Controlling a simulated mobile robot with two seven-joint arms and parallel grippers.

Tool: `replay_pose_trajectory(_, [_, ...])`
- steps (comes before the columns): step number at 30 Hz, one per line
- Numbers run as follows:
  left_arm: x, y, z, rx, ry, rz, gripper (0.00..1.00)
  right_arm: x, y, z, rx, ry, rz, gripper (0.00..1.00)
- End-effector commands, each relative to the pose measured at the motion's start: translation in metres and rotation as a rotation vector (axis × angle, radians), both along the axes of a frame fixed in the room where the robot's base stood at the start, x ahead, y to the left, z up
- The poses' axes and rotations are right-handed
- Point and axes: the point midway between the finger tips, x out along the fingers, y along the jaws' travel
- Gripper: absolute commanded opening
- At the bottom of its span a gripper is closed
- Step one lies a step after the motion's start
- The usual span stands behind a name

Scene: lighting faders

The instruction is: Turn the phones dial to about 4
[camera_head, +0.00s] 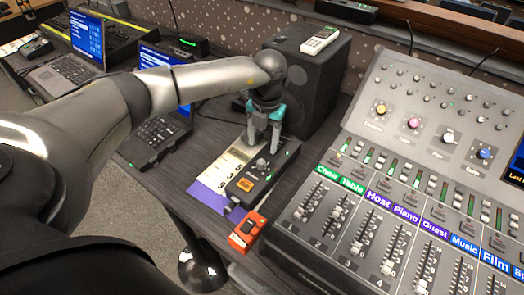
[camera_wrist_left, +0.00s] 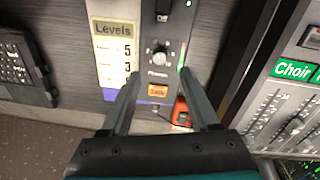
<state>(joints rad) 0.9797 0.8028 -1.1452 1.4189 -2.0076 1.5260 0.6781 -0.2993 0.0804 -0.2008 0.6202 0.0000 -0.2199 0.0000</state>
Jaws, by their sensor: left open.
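The phones dial (camera_head: 262,163) is a small round knob on a black box (camera_head: 250,186) with an orange button. In the left wrist view the dial (camera_wrist_left: 159,56) has a ring of light marks around it and lettering below that seems to read "Phones". Its exact setting is too small to read. My left gripper (camera_head: 263,138) is over the box, pointing down, with its fingers apart. My right gripper is out of view.
A "Levels" card (camera_wrist_left: 115,50) lies beside the box. An orange-red device (camera_head: 247,230) lies just in front. The large fader console (camera_head: 335,235) stands to the right, a black speaker (camera_head: 312,85) behind, and a laptop (camera_head: 155,135) to the left.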

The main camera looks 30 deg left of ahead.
Motion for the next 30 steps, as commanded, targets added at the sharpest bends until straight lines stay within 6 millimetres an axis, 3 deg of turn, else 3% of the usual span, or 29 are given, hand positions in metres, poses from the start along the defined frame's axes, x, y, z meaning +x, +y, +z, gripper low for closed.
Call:
replay_pose_trajectory(1, [0.001,-0.001,0.015,-0.001,-0.005,-0.001,0.62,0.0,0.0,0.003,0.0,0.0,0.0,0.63])
replay_pose_trajectory(6, [0.001,-0.003,0.05,0.0,-0.002,0.0,0.62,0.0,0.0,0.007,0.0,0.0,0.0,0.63])
replay_pose_trajectory(12, [0.001,-0.004,0.072,-0.001,-0.001,0.0,0.62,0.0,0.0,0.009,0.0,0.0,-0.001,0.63])
replay_pose_trajectory(30, [0.0,-0.004,0.077,0.0,0.001,0.0,0.62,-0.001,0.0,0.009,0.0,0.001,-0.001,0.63])
